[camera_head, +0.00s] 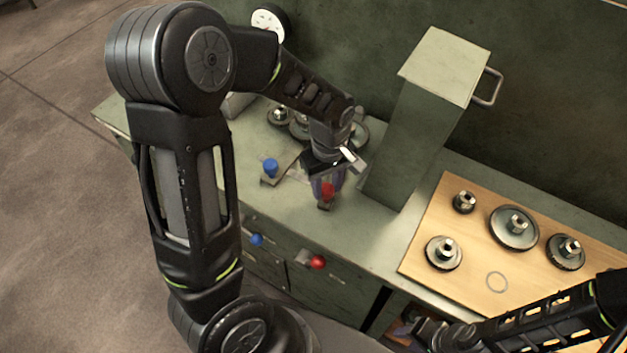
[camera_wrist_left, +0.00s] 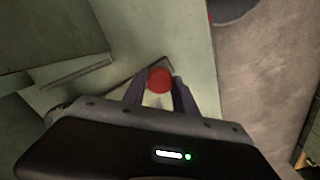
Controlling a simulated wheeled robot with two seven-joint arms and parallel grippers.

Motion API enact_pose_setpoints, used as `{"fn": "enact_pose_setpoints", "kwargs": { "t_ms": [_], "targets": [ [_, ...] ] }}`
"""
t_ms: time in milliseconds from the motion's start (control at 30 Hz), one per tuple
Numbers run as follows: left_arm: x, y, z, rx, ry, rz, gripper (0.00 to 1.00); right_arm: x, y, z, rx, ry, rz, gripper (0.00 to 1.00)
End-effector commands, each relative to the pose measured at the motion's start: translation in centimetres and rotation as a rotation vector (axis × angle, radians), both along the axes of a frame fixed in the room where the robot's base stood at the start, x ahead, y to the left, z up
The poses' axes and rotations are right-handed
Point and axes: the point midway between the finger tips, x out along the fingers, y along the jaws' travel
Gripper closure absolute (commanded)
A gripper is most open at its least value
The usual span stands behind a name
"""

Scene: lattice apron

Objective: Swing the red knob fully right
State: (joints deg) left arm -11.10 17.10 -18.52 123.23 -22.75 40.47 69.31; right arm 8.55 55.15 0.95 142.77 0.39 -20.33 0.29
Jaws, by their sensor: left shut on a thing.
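A red knob (camera_head: 328,191) stands on a small lever on the green counter top, at the front of a slotted plate. My left gripper (camera_head: 325,188) reaches down over it and is shut on it. In the left wrist view the round red knob top (camera_wrist_left: 160,80) sits between the two dark fingers (camera_wrist_left: 160,92). The gripper partly hides the lever and plate. A second red knob (camera_head: 318,262) is on the cabinet front below, apart from the gripper. My right gripper (camera_head: 440,334) is low at the right; its jaw state is unclear.
A blue knob (camera_head: 270,168) stands on the counter left of my left gripper, and another blue knob (camera_head: 256,240) is on the front. A tall green box (camera_head: 412,140) with a handle stands close right. A wooden board (camera_head: 432,217) holds several round metal parts.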

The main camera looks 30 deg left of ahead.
Motion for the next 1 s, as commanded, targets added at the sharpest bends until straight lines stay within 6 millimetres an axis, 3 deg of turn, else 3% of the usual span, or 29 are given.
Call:
{"fn": "enact_pose_setpoints", "kwargs": {
  "t_ms": [200,233,467,767,1000],
  "targets": [
    [0.1,0.0,0.1,0.000,-0.004,-0.004,1.00,0.0,0.0,0.0,0.000,0.000,0.000,0.64],
    [0.1,0.0,0.1,0.000,-0.004,-0.004,0.64,0.0,0.0,0.0,0.000,0.000,0.000,0.64],
    [0.0,0.1,0.0,0.000,-0.002,-0.004,0.45,0.0,0.0,0.0,0.000,0.000,0.000,0.64],
    [0.0,0.1,0.2,0.000,-0.001,-0.004,0.44,0.0,0.0,0.0,0.000,0.000,0.000,0.64],
    [0.2,0.1,2.7,-0.001,-0.007,-0.003,0.44,0.0,0.0,-0.2,0.001,-0.001,0.000,0.64]
  ]
}}
